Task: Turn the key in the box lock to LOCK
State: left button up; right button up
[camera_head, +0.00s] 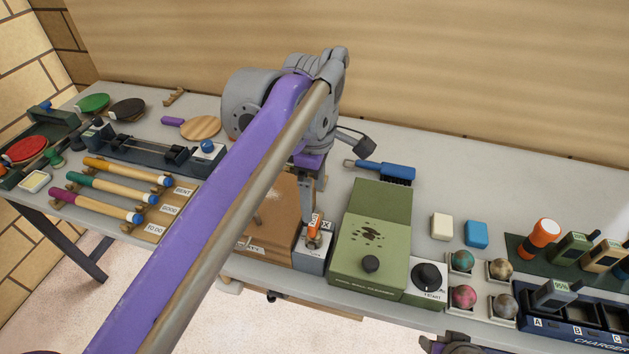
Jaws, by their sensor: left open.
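A small grey lock box (313,257) stands at the front of the table, just left of the green ball cleaner. An orange piece with a white mark, which looks like the key (314,230), sticks up from its top. Lettering behind it is mostly covered, so I cannot read the lock position. My left gripper (313,208) points down right over the key, open, its fingertips close to the key's top. I cannot tell whether they touch it. My purple left arm crosses the view and hides part of the table. At the bottom edge, a grey part of my right arm shows.
A green ball cleaner (370,240) with a black knob stands close on the right, a brown wooden box (275,222) close on the left. A blue brush (385,170) lies behind. Balls (463,296) and a charger (575,325) fill the right front.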

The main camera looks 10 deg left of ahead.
aim_at(314, 220)
pick_arm(q)
notch_tip(314, 220, down, 9)
jog(key=shift+r+b, duration=0.15)
jog(key=shift+b, duration=0.2)
jog(key=shift+c, duration=0.3)
grip_shut()
jog(key=n, duration=0.2)
jog(key=shift+r+n+p, duration=0.15)
jog(key=shift+n+p, duration=0.15)
jog(key=shift+p, duration=0.05)
jog(key=shift+n, duration=1.2)
